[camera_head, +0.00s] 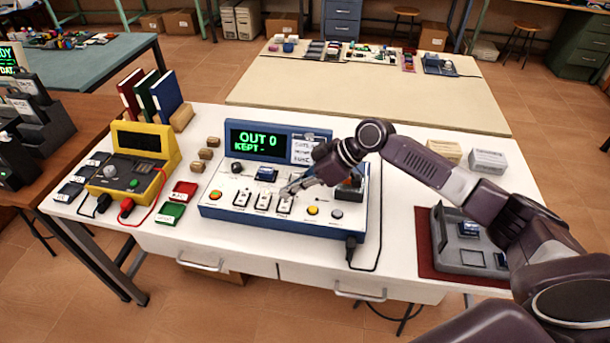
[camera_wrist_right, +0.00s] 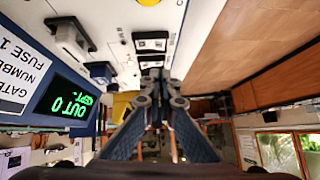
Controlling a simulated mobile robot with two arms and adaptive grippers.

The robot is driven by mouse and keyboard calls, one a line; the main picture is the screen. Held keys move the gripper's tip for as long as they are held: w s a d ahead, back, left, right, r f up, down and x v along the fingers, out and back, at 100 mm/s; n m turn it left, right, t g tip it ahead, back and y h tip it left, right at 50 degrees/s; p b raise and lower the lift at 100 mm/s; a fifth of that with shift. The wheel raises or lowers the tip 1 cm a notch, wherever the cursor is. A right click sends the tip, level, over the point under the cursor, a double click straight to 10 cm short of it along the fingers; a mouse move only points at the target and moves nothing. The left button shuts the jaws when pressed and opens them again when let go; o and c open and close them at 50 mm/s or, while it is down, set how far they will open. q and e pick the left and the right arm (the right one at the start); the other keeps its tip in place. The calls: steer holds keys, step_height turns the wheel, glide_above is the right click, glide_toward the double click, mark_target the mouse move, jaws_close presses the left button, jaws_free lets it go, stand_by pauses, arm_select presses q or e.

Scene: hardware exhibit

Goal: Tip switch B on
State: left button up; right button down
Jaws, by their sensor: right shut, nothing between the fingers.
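The blue-framed panel box (camera_head: 215,208) stands on the white bench and its display (camera_head: 258,142) reads "OUT 0" and "KEPT -". Three switches on small white plates sit in a row near its front: left (camera_head: 241,198), middle (camera_head: 263,201) and right (camera_head: 285,202). Their letters are too small to read, so I cannot tell which is B. My right gripper (camera_head: 288,189) is shut and empty, its tips just above the right switch in the head view; contact cannot be told. In the right wrist view the closed fingers (camera_wrist_right: 156,78) point toward the switch row (camera_wrist_right: 150,42). My left gripper is not in view.
A yellow meter (camera_head: 165,152) with leads stands left of the panel. Red and green small boxes (camera_head: 178,201) lie between them. A black cable (camera_head: 352,245) leaves the panel's front right. A grey tray (camera_head: 458,262) lies on a red mat at right.

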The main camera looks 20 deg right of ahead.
mark_target(283, 209)
steer(key=f, duration=0.3)
steer(key=shift+s+f+p, duration=0.25)
steer(key=shift+p, duration=0.15)
steer(key=shift+f, duration=0.15)
steer(key=shift+s+a+f+b, duration=0.1)
steer(key=shift+s+f+b, duration=0.05)
steer(key=shift+f+b, duration=0.35)
steer(key=shift+r, duration=0.2)
